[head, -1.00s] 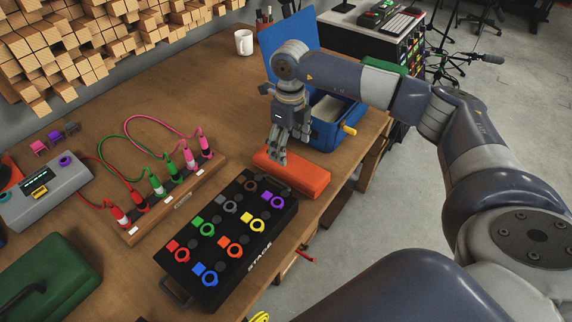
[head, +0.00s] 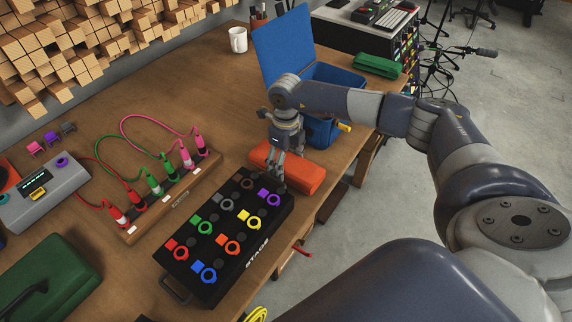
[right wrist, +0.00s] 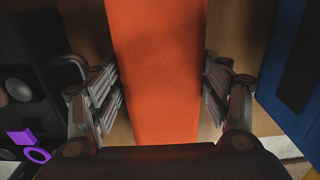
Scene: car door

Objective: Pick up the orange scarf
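The orange scarf (head: 306,178) lies folded as a long flat block on the wooden table, between the stage box and the blue case. My right gripper (head: 277,176) is low over the scarf's left part, pointing down. In the right wrist view the scarf (right wrist: 158,70) runs between the two fingers of the right gripper (right wrist: 160,92), which are spread on either side. Whether the fingertips reach the table is hard to tell. My left gripper is not in view.
A wooden strip (head: 178,198) with plugged cables is farther left. The table's edge lies close on the scarf's right.

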